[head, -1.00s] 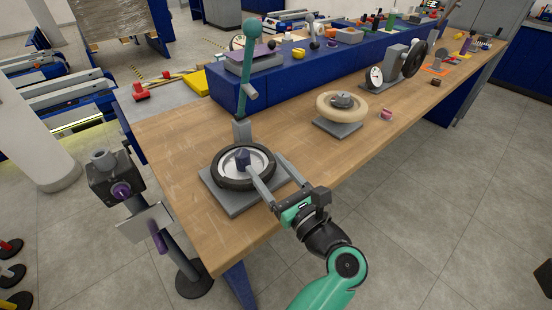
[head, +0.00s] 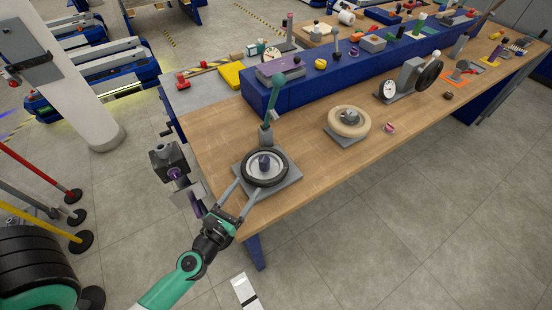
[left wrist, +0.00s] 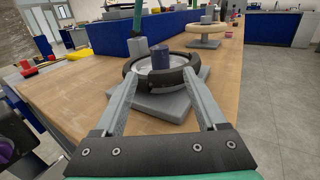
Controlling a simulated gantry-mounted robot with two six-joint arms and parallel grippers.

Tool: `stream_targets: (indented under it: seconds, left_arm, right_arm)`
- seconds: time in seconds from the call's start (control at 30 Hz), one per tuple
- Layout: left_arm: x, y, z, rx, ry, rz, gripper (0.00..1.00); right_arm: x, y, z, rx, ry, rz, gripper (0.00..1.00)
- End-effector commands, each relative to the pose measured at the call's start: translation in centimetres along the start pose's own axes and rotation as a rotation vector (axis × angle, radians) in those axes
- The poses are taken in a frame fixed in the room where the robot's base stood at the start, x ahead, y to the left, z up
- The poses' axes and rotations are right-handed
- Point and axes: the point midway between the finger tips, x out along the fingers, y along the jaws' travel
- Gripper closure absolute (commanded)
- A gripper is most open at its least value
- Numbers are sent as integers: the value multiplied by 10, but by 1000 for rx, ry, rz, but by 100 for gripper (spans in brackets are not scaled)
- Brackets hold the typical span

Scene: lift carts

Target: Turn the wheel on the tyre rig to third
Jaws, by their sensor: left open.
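The tyre rig is a black-rimmed wheel (head: 265,179) with a pale inner disc and a dark blue-purple hub (head: 264,162), flat on a grey square base plate (head: 287,185). A green-topped lever (head: 268,134) stands behind it. In the left wrist view the hub (left wrist: 160,56) stands straight ahead, above the wheel's near rim (left wrist: 162,84). My left gripper (head: 245,188) is open, its fingers spread at the wheel's near side; it also shows in the left wrist view (left wrist: 161,74). I cannot tell whether the fingertips touch the rim.
The rig sits near the end of a wooden bench (head: 215,160). A cream wheel (head: 349,121) stands farther along it, and a gauge unit (head: 388,89) beyond. A blue raised shelf (head: 340,66) runs along the back.

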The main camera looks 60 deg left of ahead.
Motion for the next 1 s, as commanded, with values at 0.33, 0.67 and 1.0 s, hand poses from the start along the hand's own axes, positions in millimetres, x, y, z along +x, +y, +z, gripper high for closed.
stream_targets:
  seconds: [0.33,0.67,1.0]
  left_arm:
    - [49,0,3,1,-3,2,26]
    - [110,0,0,1,-2,1,26]
    - [117,0,-1,2,-1,0,26]
  right_arm:
    - [11,0,-10,0,0,0,100]
    - [14,0,-13,0,0,0,100]
    - [14,0,-13,0,0,0,100]
